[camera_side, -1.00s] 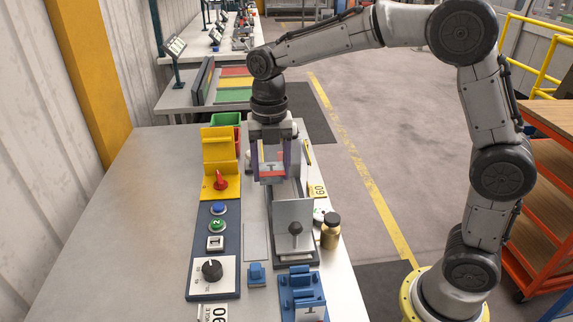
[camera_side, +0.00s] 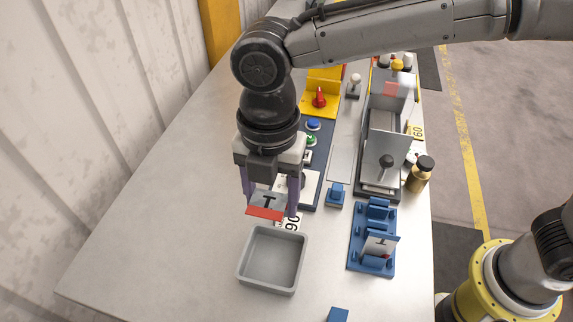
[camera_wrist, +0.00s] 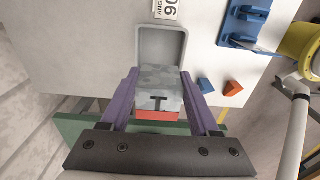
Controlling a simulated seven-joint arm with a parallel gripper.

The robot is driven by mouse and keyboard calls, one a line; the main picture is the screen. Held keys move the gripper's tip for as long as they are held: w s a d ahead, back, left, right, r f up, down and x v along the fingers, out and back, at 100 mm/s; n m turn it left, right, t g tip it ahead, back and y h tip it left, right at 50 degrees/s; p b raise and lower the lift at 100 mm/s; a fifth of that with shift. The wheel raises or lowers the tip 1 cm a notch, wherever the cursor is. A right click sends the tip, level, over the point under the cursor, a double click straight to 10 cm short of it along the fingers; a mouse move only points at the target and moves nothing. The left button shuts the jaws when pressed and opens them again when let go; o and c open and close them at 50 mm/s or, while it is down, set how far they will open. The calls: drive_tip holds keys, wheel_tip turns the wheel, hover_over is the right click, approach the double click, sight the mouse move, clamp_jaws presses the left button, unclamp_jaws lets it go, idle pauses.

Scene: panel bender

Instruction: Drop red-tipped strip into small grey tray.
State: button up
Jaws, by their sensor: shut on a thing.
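The red-tipped strip (camera_side: 264,211) is a grey metal piece with a black T mark and a red end. My gripper (camera_side: 268,200) is shut on it, with a purple finger on each side. In the wrist view the strip (camera_wrist: 158,98) sits between the fingers, its red edge toward the gripper body. The small grey tray (camera_side: 268,290) lies on the table, just in front of and below the held strip in the side view. In the wrist view the tray's rim (camera_wrist: 162,28) shows beyond the strip, which hides part of the tray. The visible tray floor is empty.
A blue fixture (camera_side: 372,240) holding a small plate stands right of the tray. A blue block (camera_side: 338,314) lies near the front edge. The bender (camera_side: 385,160), a brass bottle (camera_side: 419,174) and the control panel stand behind. The table left of the tray is clear.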

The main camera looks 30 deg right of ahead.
drive_tip(key=shift+d+f, duration=0.1)
drive_tip(key=shift+f, duration=5.95)
drive_tip(key=shift+f, duration=0.6)
drive_tip(key=o, duration=1)
drive_tip(key=shift+c, duration=0.2)
drive_tip(key=shift+o, duration=0.2)
wheel_tip(320, 180, up, 9)
drive_tip(key=shift+w, duration=0.15)
